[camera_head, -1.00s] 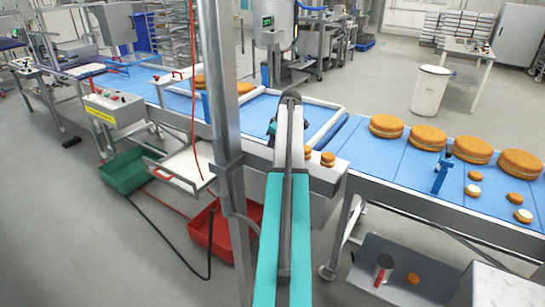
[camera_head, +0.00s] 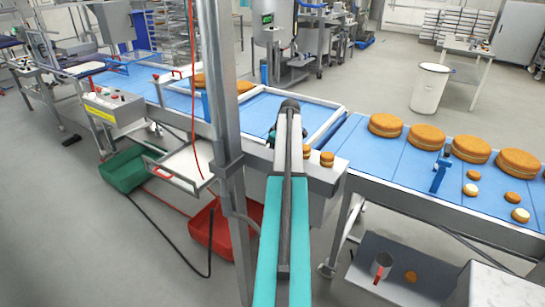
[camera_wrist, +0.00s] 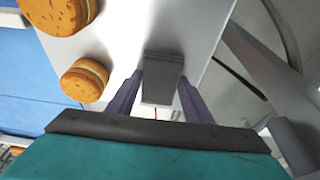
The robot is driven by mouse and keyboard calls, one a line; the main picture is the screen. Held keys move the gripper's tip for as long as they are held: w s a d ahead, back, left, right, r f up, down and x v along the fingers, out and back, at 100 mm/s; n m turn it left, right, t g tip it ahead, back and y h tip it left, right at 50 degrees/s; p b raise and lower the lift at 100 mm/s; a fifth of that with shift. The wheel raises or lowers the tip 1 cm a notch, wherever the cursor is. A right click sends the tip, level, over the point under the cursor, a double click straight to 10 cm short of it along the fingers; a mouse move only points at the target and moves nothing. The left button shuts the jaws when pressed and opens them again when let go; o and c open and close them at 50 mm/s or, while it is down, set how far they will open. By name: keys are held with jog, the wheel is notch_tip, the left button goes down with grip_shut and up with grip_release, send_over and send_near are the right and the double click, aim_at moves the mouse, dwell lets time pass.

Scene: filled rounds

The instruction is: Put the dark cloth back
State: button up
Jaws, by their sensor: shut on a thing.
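My gripper (camera_wrist: 161,92) shows in the wrist view with a finger on each side of a small dark grey, folded-looking thing, which I take to be the dark cloth (camera_wrist: 163,72). The gripper is shut on it. The cloth is over a pale metal surface (camera_wrist: 120,22); I cannot tell whether it touches it. In the head view my arm hides the fingers and the cloth, above the metal ledge beside the blue belt.
Two small filled rounds (camera_head: 308,153) (camera_head: 327,159) stand on the ledge close right of my arm. Larger rounds (camera_head: 424,137) lie on the right-hand belt (camera_head: 400,170). A metal post (camera_head: 222,120) rises left of my arm. A red bin (camera_head: 212,238) is below.

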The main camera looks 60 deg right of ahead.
jog(key=shift+f, duration=0.1)
jog(key=o, duration=1.1)
jog(key=b+v, duration=0.3)
jog(key=v, duration=0.9)
jog(key=shift+s, duration=0.1)
dwell(0.4)
